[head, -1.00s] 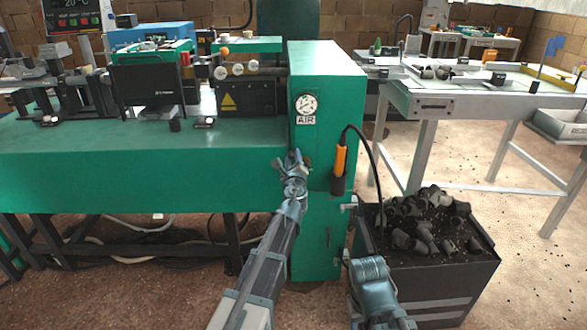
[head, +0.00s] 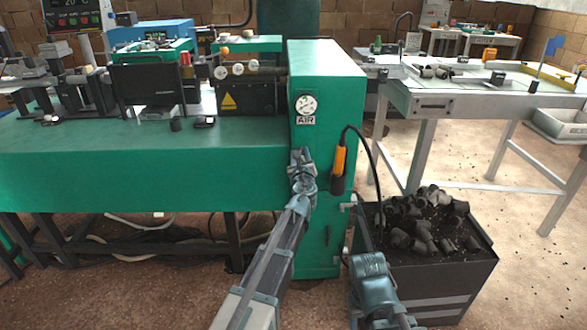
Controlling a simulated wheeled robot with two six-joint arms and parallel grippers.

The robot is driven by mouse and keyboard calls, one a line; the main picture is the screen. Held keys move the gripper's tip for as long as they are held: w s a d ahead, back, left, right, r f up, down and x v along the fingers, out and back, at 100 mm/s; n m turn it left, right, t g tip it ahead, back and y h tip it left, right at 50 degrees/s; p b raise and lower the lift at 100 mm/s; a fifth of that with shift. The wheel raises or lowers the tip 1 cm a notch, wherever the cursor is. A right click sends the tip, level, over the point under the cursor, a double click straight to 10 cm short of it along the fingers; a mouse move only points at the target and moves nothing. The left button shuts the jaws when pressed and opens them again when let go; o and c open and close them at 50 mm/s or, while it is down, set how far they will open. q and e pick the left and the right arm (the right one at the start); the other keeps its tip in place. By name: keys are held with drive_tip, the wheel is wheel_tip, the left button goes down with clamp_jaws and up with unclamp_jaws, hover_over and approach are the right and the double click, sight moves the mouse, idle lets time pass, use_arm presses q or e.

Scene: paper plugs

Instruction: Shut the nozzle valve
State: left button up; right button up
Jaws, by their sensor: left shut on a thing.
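My left gripper (head: 300,160) is at the front of the green column, just below the round gauge (head: 306,105) and its AIR label. It is shut on the nozzle valve, which the jaws hide almost wholly, so its handle position cannot be told. The orange and black air nozzle (head: 340,162) hangs on the column's right side, to the right of my left gripper and apart from it. A black hose (head: 372,158) loops from its top. My right arm shows at the bottom, right of centre, but its jaws are not seen.
A dark bin (head: 430,272) heaped with black plugs (head: 425,222) stands right of the green column (head: 322,235). A green bench (head: 140,165) with machinery runs left. A grey-legged table (head: 440,103) stands at the right, with open floor beneath it.

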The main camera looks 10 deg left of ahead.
use_arm(q)
drive_tip(key=shift+w+d+r+m, duration=0.1)
drive_tip(key=shift+d+m, duration=0.25)
drive_tip(key=shift+m, duration=0.25)
drive_tip(key=shift+w+d+r+m, duration=0.15)
drive_tip(key=shift+d+m, duration=0.5)
drive_tip(key=shift+m, duration=0.55)
drive_tip(key=o, duration=1)
drive_tip(key=shift+v, duration=2)
